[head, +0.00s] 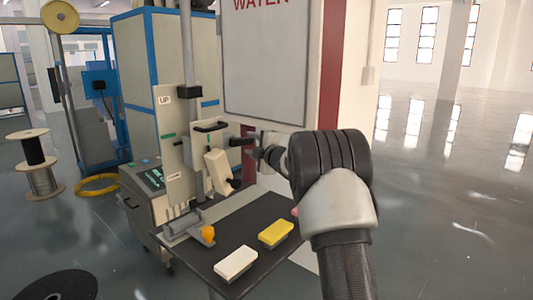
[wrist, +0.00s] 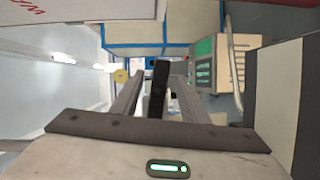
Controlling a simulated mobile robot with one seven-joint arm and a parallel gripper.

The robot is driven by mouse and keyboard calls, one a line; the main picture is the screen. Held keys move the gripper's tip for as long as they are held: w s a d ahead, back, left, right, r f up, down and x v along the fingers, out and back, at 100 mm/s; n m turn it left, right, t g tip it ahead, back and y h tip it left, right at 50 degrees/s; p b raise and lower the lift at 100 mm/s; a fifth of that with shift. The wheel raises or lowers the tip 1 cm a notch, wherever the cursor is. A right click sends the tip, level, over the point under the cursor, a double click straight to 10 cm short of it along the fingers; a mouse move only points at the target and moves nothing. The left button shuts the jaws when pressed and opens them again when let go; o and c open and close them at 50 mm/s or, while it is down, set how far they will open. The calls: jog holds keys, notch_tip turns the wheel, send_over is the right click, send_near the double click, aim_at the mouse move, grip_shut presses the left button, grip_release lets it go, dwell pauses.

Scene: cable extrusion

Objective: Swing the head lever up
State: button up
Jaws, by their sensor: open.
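The extrusion head stand has a beige plate (head: 172,140) with a label reading "UP" near its top and another label lower down. A black lever grip (head: 240,142) sticks out to the right of the plate, at mid height. My gripper (head: 254,139) is right beside this grip in the head view, reaching in from the right. In the wrist view, a black bar (wrist: 160,85), apparently the grip, lies between my two open fingers (wrist: 158,78). Whether either finger touches it, I cannot tell.
Below is a dark table (head: 225,228) with a white block (head: 236,263) and a yellow block (head: 276,233). A beige head block (head: 217,171) hangs under the lever. A control console (head: 150,180) stands left. A white panel (head: 265,60) rises behind.

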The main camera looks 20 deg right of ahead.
jog(key=v, duration=1.3)
jog(key=s+r+m+g+h, duration=0.2)
jog(key=s+m+h, duration=0.1)
jog(key=s+m, duration=0.4)
jog(key=s+r+m+g+h, duration=0.2)
jog(key=s+m+h, duration=0.15)
jog(key=s, duration=0.55)
jog(key=s+a+f+m+g+y+p, duration=0.1)
jog(key=s+a+f+m+g, duration=0.35)
jog(key=s, duration=0.95)
jog(key=s+a+f+m+g+y, duration=0.2)
jog(key=s+a+f+m+g, duration=0.25)
jog(key=s, duration=1.05)
notch_tip(320, 180, up, 24)
jog(key=a+t+p, duration=0.1)
jog(key=p, duration=2.3)
jog(key=shift+w+n+t, duration=0.3)
jog(key=shift+w+n, duration=0.05)
jog(key=shift+n, duration=0.1)
